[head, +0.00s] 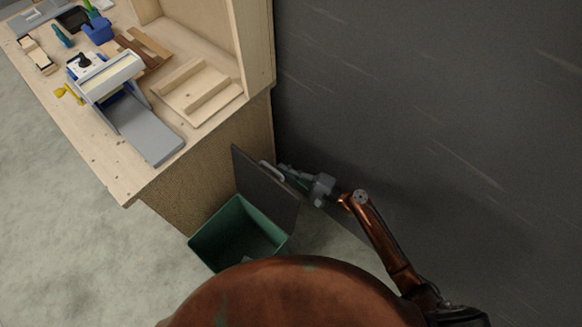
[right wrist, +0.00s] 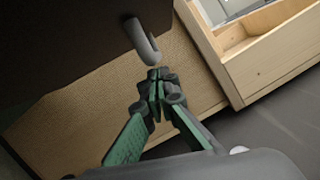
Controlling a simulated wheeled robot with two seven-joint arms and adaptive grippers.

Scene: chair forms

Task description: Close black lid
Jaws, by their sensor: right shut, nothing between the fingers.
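The black lid (head: 266,188) stands open, tilted up at the back of a green bin (head: 238,235) on the floor. A light grey handle (head: 271,171) sits on the lid's face. In the right wrist view the lid (right wrist: 70,45) fills the upper left, with the handle (right wrist: 142,42) just above the fingertips. My right gripper (head: 284,170) is behind the lid, on its right side, close to the handle. It is shut and empty in the right wrist view (right wrist: 155,78); whether it touches the handle I cannot tell. My left gripper is not in view.
A wooden workbench (head: 155,178) stands left of the bin, holding a grey and white device (head: 140,125), a wooden tray (head: 197,92) and small tools. A dark wall (head: 430,90) rises on the right. Open floor (head: 70,240) lies at left.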

